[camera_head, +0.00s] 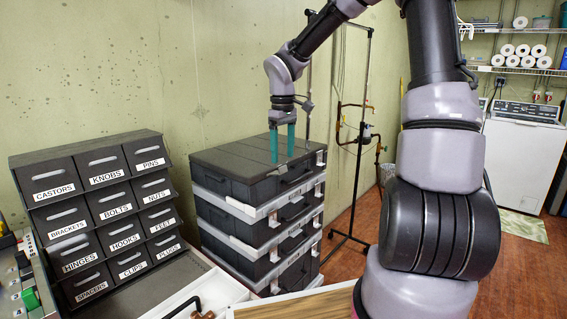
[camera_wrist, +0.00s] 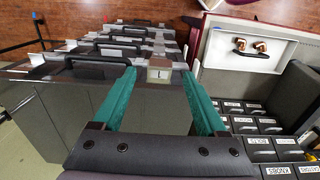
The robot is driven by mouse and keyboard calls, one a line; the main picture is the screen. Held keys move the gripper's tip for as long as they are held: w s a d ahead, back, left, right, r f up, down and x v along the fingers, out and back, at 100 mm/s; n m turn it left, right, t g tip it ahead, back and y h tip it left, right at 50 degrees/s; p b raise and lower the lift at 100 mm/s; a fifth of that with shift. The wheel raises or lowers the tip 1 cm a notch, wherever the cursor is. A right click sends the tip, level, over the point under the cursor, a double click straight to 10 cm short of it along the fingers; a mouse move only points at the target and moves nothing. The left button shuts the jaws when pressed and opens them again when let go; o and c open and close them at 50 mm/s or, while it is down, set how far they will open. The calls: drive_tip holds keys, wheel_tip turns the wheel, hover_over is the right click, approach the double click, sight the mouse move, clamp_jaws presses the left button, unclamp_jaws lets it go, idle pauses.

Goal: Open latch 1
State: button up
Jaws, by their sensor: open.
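A stack of dark cases with light grey rims stands by the wall; the top case (camera_head: 235,165) has a closed lid. In the wrist view its lid (camera_wrist: 75,110) fills the lower left, with a black handle (camera_wrist: 97,66) on its front edge. A small pale plate marked "1" (camera_wrist: 159,74), apparently at latch 1, shows between the fingertips; the latch's exact position is hard to tell. Another pale latch (camera_head: 320,158) sits at the right of the front. My gripper (camera_head: 282,158) points down over the front edge of the lid, its teal fingers (camera_wrist: 158,76) apart and empty.
A labelled drawer cabinet (camera_head: 95,215) stands left of the stack. A white open drawer (camera_head: 205,292) with handle pieces lies in front. A metal pipe stand (camera_head: 350,190) rises behind the stack on the right. A white washer (camera_head: 522,155) is far right.

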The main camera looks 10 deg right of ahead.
sight(282, 172)
drive_tip(key=shift+f, duration=1.85)
clamp_jaws()
drive_tip(key=shift+w+a+r+g+h, duration=0.3)
drive_tip(key=shift+g+h, duration=0.2)
drive_tip(key=shift+g, duration=0.2)
